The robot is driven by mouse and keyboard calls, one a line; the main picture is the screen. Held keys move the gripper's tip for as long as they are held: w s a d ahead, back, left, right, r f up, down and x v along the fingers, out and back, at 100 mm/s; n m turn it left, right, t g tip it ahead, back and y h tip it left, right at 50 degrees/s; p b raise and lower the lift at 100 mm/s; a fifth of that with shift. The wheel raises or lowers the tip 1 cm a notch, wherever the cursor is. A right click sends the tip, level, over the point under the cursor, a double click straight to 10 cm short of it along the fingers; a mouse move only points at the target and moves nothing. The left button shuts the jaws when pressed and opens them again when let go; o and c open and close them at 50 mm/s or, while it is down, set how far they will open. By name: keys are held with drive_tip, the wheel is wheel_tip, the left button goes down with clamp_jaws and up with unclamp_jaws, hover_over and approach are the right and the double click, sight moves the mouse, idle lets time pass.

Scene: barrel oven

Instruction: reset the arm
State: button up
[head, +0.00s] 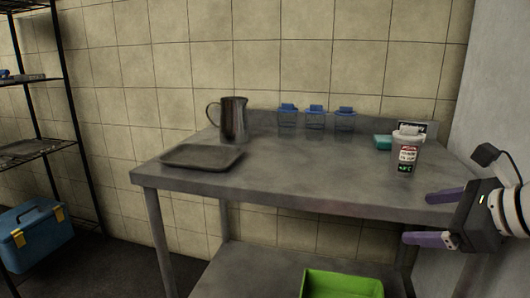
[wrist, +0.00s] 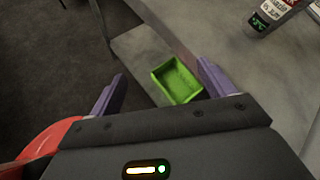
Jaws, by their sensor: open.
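My gripper (head: 424,218) is at the right of the head view, beside the front right edge of the metal table (head: 290,190). Its two purple fingers are apart, with nothing between them. In the wrist view my gripper (wrist: 160,88) also shows open and empty, with the green bin (wrist: 176,80) lower down beyond the fingers. The arm itself is mostly out of the head view at the right.
The green bin (head: 342,284) is on the lower shelf. A blue toolbox (head: 32,236) is by the left rack.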

drive_tip(key=s+a+f+n+g+h, duration=0.2)
drive_tip(key=s+a+f+n, duration=0.2)
drive_tip(key=n, duration=0.8)
drive_tip(key=s+a+f+n+g+h, duration=0.2)
drive_tip(key=s+a+f+n, duration=0.3)
drive_tip(key=a+f+n, duration=0.4)
wheel_tip(320, 180, down, 5)
drive_tip(key=n+h, duration=0.1)
drive_tip(key=n, duration=0.3)
drive_tip(key=shift+s+r+n+h, duration=0.2)
drive_tip(key=shift+s+n+h, duration=0.1)
